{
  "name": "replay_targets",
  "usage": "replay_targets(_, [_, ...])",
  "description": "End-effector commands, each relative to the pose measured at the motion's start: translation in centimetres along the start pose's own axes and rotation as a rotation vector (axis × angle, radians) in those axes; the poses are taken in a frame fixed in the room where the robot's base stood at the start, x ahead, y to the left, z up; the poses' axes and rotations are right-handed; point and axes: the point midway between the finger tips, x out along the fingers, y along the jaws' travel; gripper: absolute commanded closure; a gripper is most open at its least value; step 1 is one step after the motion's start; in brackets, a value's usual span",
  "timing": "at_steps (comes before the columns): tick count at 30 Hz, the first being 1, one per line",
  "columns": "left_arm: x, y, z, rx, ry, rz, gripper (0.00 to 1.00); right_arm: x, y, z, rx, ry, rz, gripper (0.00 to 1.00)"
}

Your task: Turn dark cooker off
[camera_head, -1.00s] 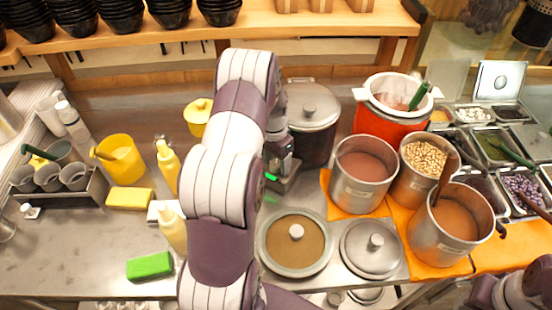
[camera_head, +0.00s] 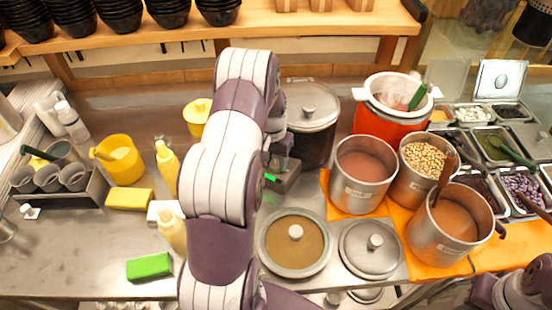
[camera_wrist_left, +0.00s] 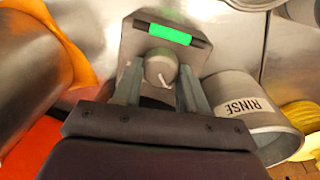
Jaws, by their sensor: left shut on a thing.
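The dark cooker (camera_head: 318,140) stands at the back middle of the counter, with a grey lid and a black body, partly hidden by my left arm. Its control box (camera_head: 287,176) sticks out at the front and has a lit green strip. In the left wrist view, the box (camera_wrist_left: 142,45) carries a round grey knob (camera_wrist_left: 160,67) with a white mark pointing down and slightly right. The green light (camera_wrist_left: 170,34) glows beside the knob. My left gripper (camera_wrist_left: 161,92) has its fingers on both sides of the knob, shut on it. My right gripper is not visible.
A red cooker (camera_head: 385,122) stands right of the dark one. Steel pots (camera_head: 364,175) sit on orange mats, and lidded pots (camera_head: 295,245) are set in the front counter. A grey RINSE container (camera_wrist_left: 250,107) is close to my gripper.

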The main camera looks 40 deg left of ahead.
Motion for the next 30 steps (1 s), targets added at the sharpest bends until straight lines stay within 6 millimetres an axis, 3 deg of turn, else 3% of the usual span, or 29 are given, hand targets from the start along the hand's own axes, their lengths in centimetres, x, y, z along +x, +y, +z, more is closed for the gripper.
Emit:
replay_targets(15, [-0.23, -0.15, -0.01, -0.376, 0.026, 0.000, 0.88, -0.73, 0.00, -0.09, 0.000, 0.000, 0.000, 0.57])
replay_targets(30, [-0.21, -0.18, -0.02, -0.487, 0.034, 0.000, 0.88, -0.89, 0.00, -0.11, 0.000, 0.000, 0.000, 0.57])
